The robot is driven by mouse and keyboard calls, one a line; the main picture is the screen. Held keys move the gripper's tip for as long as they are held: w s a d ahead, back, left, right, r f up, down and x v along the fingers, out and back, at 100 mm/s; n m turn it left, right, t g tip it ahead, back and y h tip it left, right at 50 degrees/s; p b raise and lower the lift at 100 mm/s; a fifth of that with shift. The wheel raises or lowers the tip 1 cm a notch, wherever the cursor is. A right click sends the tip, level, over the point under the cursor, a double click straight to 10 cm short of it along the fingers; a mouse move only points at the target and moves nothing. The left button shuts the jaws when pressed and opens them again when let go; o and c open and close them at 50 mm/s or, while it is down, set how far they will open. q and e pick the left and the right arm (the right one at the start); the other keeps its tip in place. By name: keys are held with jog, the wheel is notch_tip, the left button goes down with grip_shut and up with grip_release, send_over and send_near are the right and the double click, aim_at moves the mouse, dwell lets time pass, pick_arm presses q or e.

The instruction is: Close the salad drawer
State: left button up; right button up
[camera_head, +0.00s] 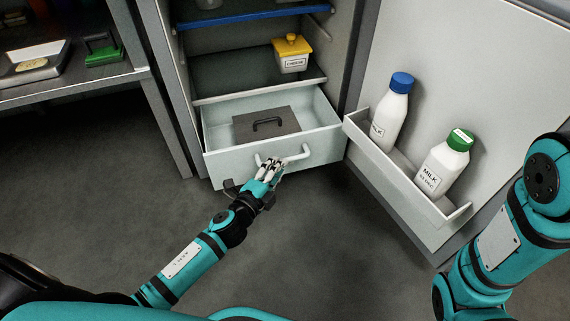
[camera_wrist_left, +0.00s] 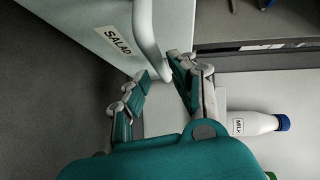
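The salad drawer (camera_head: 228,165) is pulled out at the bottom of the fridge, with its inside showing. Its front has a pale bar handle (camera_head: 300,154). In the left wrist view, the drawer front (camera_wrist_left: 85,22) bears a SALAD label (camera_wrist_left: 118,40), and the handle (camera_wrist_left: 146,35) runs down to the fingers. My left gripper (camera_head: 272,169) is at the left part of the handle. In the wrist view its fingertips (camera_wrist_left: 160,73) are apart, with the handle's end close to the right-hand finger. Whether they touch is unclear. My right arm shows at the right; its gripper is out of view.
A grey piece with a black handle (camera_head: 267,124) is in the drawer. The open fridge door (camera_head: 470,80) stands right, its shelf holding a blue-capped bottle (camera_head: 390,112) and a green-capped one (camera_head: 442,166). A yellow-lidded tub (camera_head: 292,55) sits above. The floor in front is clear.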

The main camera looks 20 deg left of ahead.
aim_at(285, 158)
pick_arm(q)
jog(key=shift+b+x, duration=0.6)
jog(key=shift+x, duration=1.65)
jog(key=shift+c, duration=0.2)
grip_shut()
jog(key=shift+f, duration=0.1)
